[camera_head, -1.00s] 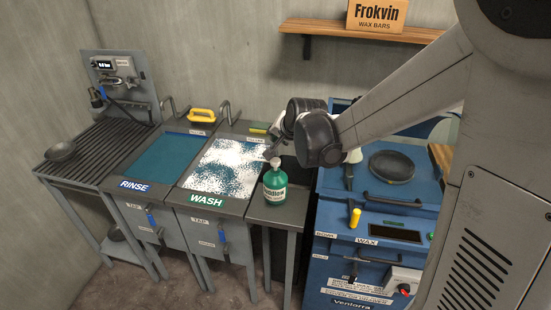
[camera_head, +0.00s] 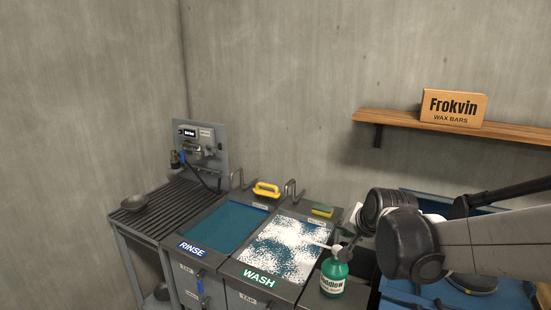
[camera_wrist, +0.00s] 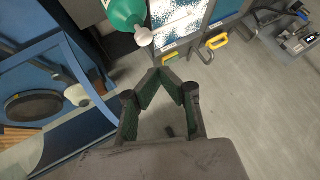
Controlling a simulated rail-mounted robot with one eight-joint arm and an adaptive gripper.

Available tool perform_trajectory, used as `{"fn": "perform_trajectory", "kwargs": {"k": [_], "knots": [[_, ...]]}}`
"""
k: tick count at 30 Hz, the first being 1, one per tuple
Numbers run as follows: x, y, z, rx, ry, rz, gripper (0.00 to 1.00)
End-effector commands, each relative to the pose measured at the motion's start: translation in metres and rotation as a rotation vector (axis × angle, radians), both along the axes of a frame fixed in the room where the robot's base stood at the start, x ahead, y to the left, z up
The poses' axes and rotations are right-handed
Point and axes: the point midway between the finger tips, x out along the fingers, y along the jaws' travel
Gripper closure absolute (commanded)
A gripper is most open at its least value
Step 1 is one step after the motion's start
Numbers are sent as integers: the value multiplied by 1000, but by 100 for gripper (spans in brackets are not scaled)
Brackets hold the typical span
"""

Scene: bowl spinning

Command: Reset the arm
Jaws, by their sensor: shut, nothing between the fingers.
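My gripper (camera_wrist: 163,78) is in the wrist view, its two fingertips meeting with nothing between them. In the head view my arm (camera_head: 410,230) comes in from the right and its wrist hangs above the area right of the wash basin; the fingers are hard to make out there. A green bottle with a white cap (camera_head: 334,276) stands beside the wash basin, just below and left of my wrist. It also shows at the top of the wrist view (camera_wrist: 122,10), apart from the fingers.
The foamy wash basin (camera_head: 285,250) and the rinse basin (camera_head: 225,228) lie left of the bottle. A bowl (camera_head: 134,203) is on the left rack. A shelf (camera_head: 400,122) carries a box (camera_head: 453,107).

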Motion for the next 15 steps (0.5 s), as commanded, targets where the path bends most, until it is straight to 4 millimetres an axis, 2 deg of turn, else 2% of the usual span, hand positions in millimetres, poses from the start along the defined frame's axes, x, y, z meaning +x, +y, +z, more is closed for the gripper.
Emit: {"fn": "perform_trajectory", "kwargs": {"k": [1,7,15], "knots": [[-15,1,1,-19,6,16,100],[-67,2,8,-102,25,90,100],[-140,2,4,-212,55,190,100]]}}
